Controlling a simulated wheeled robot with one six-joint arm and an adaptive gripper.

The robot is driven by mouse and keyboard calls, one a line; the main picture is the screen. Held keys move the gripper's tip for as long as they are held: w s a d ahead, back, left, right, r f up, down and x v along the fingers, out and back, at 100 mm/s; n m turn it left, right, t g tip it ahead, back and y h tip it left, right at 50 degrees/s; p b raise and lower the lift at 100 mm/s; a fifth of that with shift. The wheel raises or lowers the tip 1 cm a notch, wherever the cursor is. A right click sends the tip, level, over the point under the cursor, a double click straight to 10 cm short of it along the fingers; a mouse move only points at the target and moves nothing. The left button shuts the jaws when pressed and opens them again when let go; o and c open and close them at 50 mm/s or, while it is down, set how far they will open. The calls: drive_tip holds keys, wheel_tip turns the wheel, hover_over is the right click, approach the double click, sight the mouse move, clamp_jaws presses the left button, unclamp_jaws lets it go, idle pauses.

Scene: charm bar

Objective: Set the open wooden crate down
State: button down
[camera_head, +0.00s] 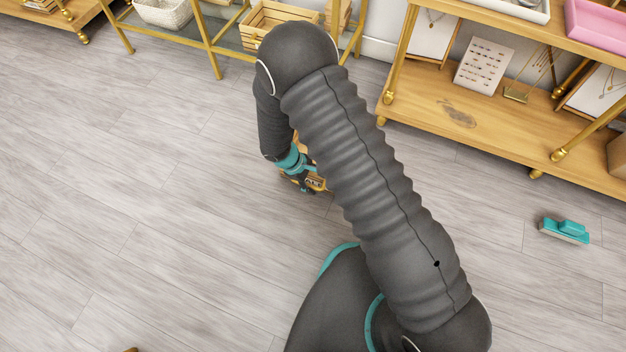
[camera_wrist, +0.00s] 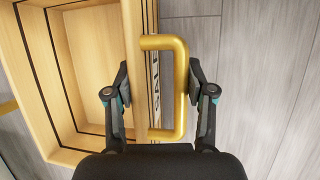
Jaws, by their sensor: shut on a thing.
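The open wooden crate fills the left of the wrist view, pale wood with dark seams, its inside empty where visible (camera_wrist: 85,70). A gold handle (camera_wrist: 181,90) stands on its near side wall, beside dark lettering. My gripper (camera_wrist: 160,92) has one finger on the inner side of that wall and the other beyond the handle, shut on the crate. In the head view my gripper (camera_head: 304,180) points down, and only a small piece of the crate (camera_head: 317,184) shows; my arm hides the rest. I cannot tell its height above the floor.
A low wooden shelf with gold legs (camera_head: 480,135) stands at the back right, holding jewellery displays. A glass shelf at the back holds another wooden crate (camera_head: 262,22) and a white basket (camera_head: 163,12). A teal brush-like object (camera_head: 565,230) lies at right. The left floor is clear.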

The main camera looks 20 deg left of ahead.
drive_tip(key=shift+f, duration=0.1)
drive_tip(key=shift+c, duration=2)
unclamp_jaws()
drive_tip(key=p+v, duration=0.2)
drive_tip(key=v, duration=1)
